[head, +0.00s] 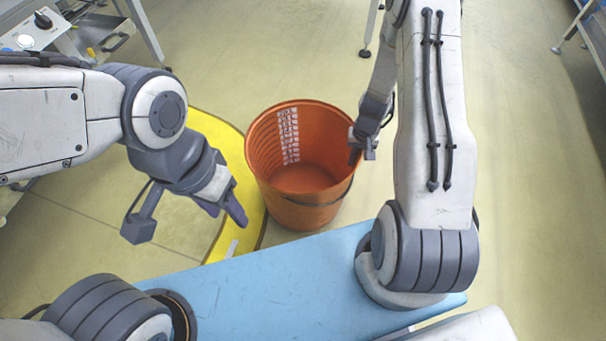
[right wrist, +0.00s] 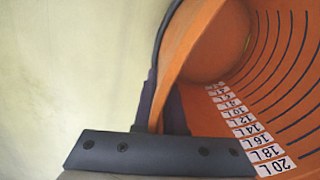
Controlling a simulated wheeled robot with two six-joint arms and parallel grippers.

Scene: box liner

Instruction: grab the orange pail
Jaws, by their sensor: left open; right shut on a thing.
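The orange pail (head: 300,210) stands upright in the middle of the head view. It is empty, with a dark handle low around its front and a white litre scale on its inner wall. My right gripper (head: 356,152) is shut on the pail's right rim. In the right wrist view the pail's wall (right wrist: 185,45) runs between the fingers of the right gripper (right wrist: 160,110), one finger inside and one outside. My left gripper (head: 228,208) is open and empty, to the left of the pail and apart from it.
A light blue surface (head: 270,285) lies in front of the pail, near my base. A yellow curved floor marking (head: 222,140) passes beside the pail. A metal-legged bench with a knob (head: 42,20) stands at the upper left. The floor behind the pail is clear.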

